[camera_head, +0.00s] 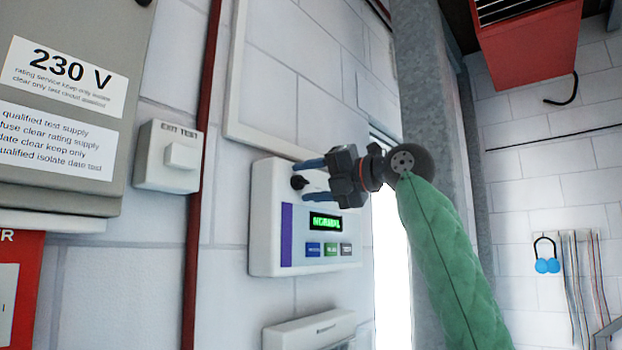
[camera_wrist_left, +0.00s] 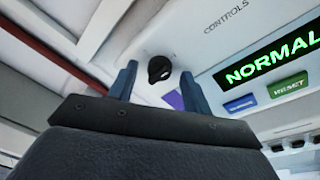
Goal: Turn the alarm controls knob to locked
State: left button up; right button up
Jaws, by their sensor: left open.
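The alarm controls panel (camera_head: 268,225) is a white wall box with a green display reading NORMAL. Its small black knob (camera_head: 298,183) is at the upper left of the panel face. The knob also shows in the left wrist view (camera_wrist_left: 159,68), below and left of the word CONTROLS. My left gripper (camera_head: 308,180) has blue fingers and is open. Its fingers point at the panel, one above and one below the knob in the head view. In the wrist view the knob appears between and just beyond the fingertips, with no contact visible. My right gripper is not in view.
Blue, green and grey buttons (camera_head: 331,249) sit below the display. An EXIT TEST box (camera_head: 169,157) and a red vertical pipe (camera_head: 203,150) are to the left. Another white box (camera_head: 309,331) is below. A grey column (camera_head: 428,90) stands at right, close to my arm.

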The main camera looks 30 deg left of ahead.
pick_arm(q)
jog(key=c, duration=1)
jog(key=shift+o, duration=0.2)
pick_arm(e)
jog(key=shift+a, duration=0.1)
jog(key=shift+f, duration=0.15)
